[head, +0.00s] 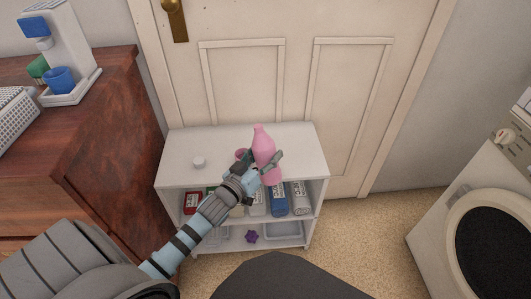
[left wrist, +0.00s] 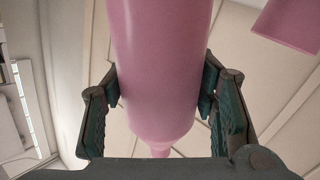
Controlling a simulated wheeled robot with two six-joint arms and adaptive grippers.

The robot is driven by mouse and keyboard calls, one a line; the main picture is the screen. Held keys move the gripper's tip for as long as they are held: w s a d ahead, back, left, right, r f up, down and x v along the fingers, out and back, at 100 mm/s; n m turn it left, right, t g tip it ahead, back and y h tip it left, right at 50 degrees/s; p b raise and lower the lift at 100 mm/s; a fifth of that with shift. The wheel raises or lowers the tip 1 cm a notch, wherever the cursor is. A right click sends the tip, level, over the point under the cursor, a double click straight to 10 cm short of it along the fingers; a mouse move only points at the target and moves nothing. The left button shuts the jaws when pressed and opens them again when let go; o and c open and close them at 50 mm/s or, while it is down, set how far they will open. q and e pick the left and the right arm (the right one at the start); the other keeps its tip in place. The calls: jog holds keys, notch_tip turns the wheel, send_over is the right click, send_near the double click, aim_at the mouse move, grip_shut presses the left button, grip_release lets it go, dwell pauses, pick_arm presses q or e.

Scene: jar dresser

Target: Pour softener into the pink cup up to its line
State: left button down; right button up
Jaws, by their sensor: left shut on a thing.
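A pink bottle (head: 263,142) with a narrow neck is in my left gripper (head: 263,164), neck upward in the head view. The gripper is shut around its body. In the left wrist view the bottle (left wrist: 160,65) fills the middle, with a finger of the left gripper (left wrist: 160,105) on each side. The bottle's base overlaps the shelf's front edge; I cannot tell whether it touches the top. The pink cup (head: 241,154) stands just left of the bottle, partly hidden by the gripper. It also shows in the left wrist view (left wrist: 290,25). Its line is not visible. My right gripper is out of view.
A small white cap (head: 198,161) lies on the white shelf unit (head: 300,145), left of the cup. A wooden dresser (head: 95,120) stands left, a washing machine (head: 480,200) right. The door (head: 290,90) is close behind.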

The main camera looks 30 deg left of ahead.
pick_arm(q)
jog(key=shift+r+n+p, duration=0.2)
jog(key=shift+n+p, duration=0.3)
jog(key=shift+p, duration=0.05)
jog(key=shift+a+f+n, duration=0.15)
jog(key=shift+a+n, duration=0.05)
jog(key=shift+n, duration=0.4)
jog(key=shift+a+f+n+h, duration=0.15)
jog(key=shift+f+n+h, duration=0.15)
jog(key=shift+n, duration=0.4)
jog(key=shift+d+f+n+g+b, duration=0.25)
jog(key=shift+n+g+b, duration=0.1)
jog(key=shift+n, duration=0.55)
jog(key=shift+d+f+n+h, duration=0.3)
jog(key=shift+d+f+n, duration=0.1)
jog(key=shift+n, duration=0.5)
jog(key=shift+s+d+f+n+h+b, duration=0.1)
jog(key=shift+d+f+n+h+b, duration=0.25)
jog(key=shift+f+n+b, duration=0.45)
jog(key=shift+f+n, duration=0.15)
jog(key=shift+n, duration=0.35)
jog(key=shift+r+g, duration=0.25)
jog(key=shift+r+n, duration=0.15)
jog(key=shift+n, duration=0.25)
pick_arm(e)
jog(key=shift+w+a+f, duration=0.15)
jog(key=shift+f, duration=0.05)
